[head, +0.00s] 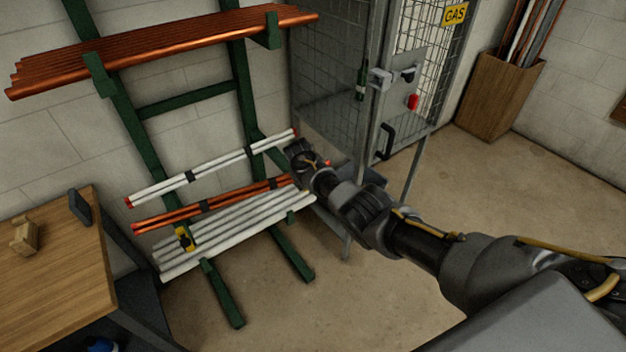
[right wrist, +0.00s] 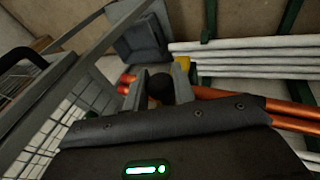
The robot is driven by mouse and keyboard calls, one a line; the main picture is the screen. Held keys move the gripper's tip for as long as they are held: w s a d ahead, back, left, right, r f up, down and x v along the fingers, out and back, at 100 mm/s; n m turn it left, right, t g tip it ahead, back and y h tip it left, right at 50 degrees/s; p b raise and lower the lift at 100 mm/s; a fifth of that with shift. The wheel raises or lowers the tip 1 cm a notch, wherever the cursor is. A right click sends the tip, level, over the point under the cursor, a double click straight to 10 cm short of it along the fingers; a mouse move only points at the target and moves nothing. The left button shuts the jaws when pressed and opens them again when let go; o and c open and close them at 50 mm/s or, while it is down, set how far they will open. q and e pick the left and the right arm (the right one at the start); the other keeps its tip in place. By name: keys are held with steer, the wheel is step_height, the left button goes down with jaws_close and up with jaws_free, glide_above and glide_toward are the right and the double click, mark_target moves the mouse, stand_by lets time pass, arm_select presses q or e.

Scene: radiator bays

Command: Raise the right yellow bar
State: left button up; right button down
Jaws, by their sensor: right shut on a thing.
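My right gripper (head: 300,158) is at the right end of the pipe rack, beside the ends of the copper pipes (head: 215,204). In the right wrist view the gripper (right wrist: 160,90) is shut on a dark rounded piece between its fingers. A yellow part (right wrist: 183,64) shows just beyond the fingers, seemingly the right yellow bar; most of it is hidden. In the head view my gripper and wrist cover that spot. The left yellow bar (head: 184,238) shows on the left rack post, by the lower white pipes. My left gripper is not in view.
White pipes (head: 220,165) lie above the copper pipes and more white pipes (head: 235,232) below. A wire gas cage (head: 335,90) stands close to the right of my gripper. A wooden table (head: 60,275) is at the left. The floor at front is clear.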

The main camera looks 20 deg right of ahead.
steer(key=c, duration=1.2)
jaws_free()
steer(key=shift+w+r, duration=0.2)
steer(key=shift+o, duration=0.2)
steer(key=shift+s, duration=0.1)
steer(key=shift+f, duration=0.1)
steer(key=shift+s+a+r, duration=0.1)
steer(key=shift+a+r, duration=0.05)
steer(key=shift+r, duration=0.3)
steer(key=p+v, duration=0.1)
steer(key=v, duration=0.9)
steer(key=shift+f, duration=0.1)
